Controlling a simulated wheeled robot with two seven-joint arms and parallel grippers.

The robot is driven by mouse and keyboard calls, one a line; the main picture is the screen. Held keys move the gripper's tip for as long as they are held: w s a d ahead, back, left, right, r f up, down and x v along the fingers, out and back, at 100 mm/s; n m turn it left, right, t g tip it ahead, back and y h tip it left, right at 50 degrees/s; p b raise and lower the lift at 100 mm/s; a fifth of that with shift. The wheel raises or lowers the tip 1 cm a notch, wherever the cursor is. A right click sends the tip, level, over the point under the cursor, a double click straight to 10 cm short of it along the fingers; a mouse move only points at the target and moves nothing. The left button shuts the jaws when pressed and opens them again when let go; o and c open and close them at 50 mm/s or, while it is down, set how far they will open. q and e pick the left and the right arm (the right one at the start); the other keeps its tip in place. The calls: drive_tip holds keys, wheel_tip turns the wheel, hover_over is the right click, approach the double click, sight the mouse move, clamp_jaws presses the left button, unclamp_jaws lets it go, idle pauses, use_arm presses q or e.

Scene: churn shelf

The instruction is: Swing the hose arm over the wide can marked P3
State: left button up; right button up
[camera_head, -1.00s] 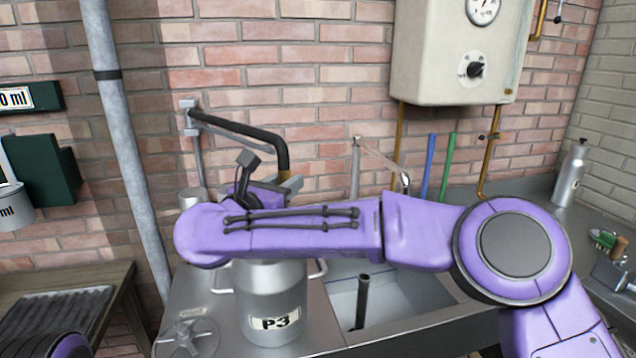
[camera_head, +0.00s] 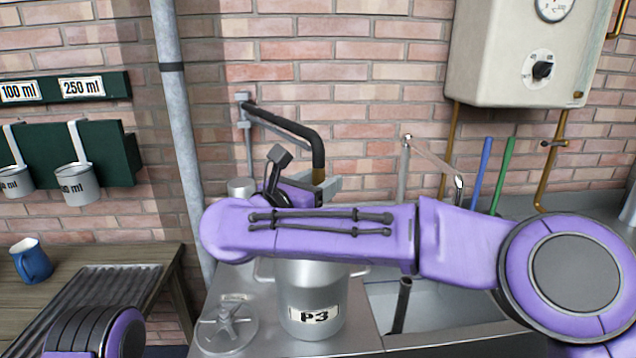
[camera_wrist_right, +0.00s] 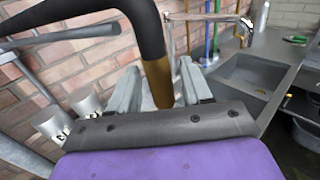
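The hose arm (camera_head: 285,124) is a black bent pipe on a wall bracket, with a brass end pointing down. My right gripper (camera_head: 322,184) is at that end. My left gripper is out of view; only part of my left arm shows at bottom left.
A sink (camera_head: 440,302) lies right of the can, with a tap (camera_head: 432,158) behind. A handwheel-like metal piece (camera_head: 227,325) is left of the can. A vertical pipe (camera_head: 180,130), blue mug (camera_head: 31,260) and hanging measuring cups (camera_head: 77,184) are farther left.

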drive_tip(key=shift+s+a, duration=0.25)
drive_tip(key=shift+s, duration=0.1)
drive_tip(key=b+v, duration=0.3)
drive_tip(key=v, duration=0.6)
drive_tip(key=shift+s+a, duration=0.25)
